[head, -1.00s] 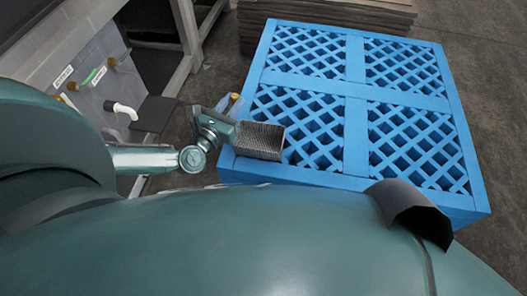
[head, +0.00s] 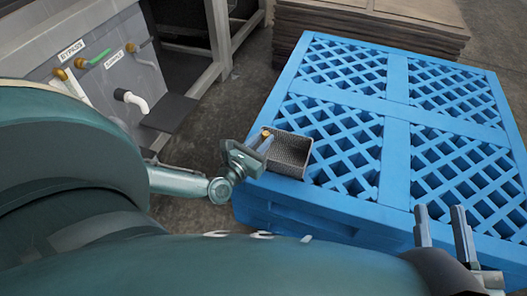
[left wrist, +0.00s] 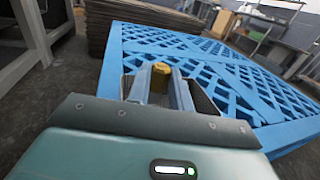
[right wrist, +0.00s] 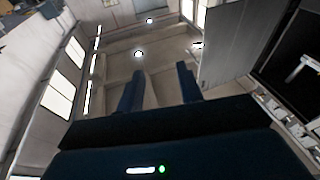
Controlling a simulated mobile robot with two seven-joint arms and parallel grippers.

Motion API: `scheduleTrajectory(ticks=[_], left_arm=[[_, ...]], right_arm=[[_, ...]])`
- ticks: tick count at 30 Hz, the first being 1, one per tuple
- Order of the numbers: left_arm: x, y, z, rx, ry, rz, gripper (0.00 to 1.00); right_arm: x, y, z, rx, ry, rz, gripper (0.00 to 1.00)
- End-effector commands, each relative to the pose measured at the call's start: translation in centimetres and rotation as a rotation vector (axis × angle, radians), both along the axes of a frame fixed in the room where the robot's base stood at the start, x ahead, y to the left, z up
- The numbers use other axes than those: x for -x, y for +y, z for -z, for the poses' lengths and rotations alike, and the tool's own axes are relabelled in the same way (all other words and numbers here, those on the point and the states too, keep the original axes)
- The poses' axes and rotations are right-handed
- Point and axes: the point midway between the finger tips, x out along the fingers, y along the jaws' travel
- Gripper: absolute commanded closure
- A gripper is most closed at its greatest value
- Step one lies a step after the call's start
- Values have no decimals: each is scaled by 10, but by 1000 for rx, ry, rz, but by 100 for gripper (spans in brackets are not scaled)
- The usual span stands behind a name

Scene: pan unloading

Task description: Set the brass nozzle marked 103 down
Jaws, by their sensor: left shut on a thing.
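My left gripper (head: 257,146) is shut on a small brass nozzle (left wrist: 161,72), which shows between the fingertips. The nozzle (head: 265,133) also shows in the head view at the left rim of a dark mesh basket (head: 292,158). I cannot tell how high it is above that rim, and no marking on it is legible. The basket sits on the near left corner of a blue pallet (head: 398,80); in the left wrist view the fingers partly hide it. My right gripper (head: 440,226) is open and empty, with its fingers apart, near the pallet's front edge.
A grey panel (head: 70,75) with labelled valves, a white elbow pipe (head: 131,101) and a dark ledge (head: 170,111) stands at the left. A stack of brown sheets (head: 370,30) lies behind the pallet. Most of the pallet's lattice top is clear.

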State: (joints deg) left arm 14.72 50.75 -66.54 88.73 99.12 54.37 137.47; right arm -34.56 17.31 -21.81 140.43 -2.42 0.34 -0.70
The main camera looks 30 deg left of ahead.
Motion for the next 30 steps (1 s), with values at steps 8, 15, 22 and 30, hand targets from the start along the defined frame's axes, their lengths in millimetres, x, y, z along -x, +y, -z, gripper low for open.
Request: scheduleTrajectory(ticks=[8, 15, 22, 30], left_arm=[[-1, 0, 37, -1, -1, 0, 100], [0, 0, 36, 0, -1, 0, 100], [0, 0, 41, 0, -1, 0, 100], [0, 0, 48, 0, 0, 1, 100]], right_arm=[[-6, 0, -11, -9, -109, -14, 64], [-6, -1, -16, -8, -120, -14, 64], [-8, -1, -20, -5, -161, -13, 64], [-10, -2, -23, -2, -205, -12, 64]])
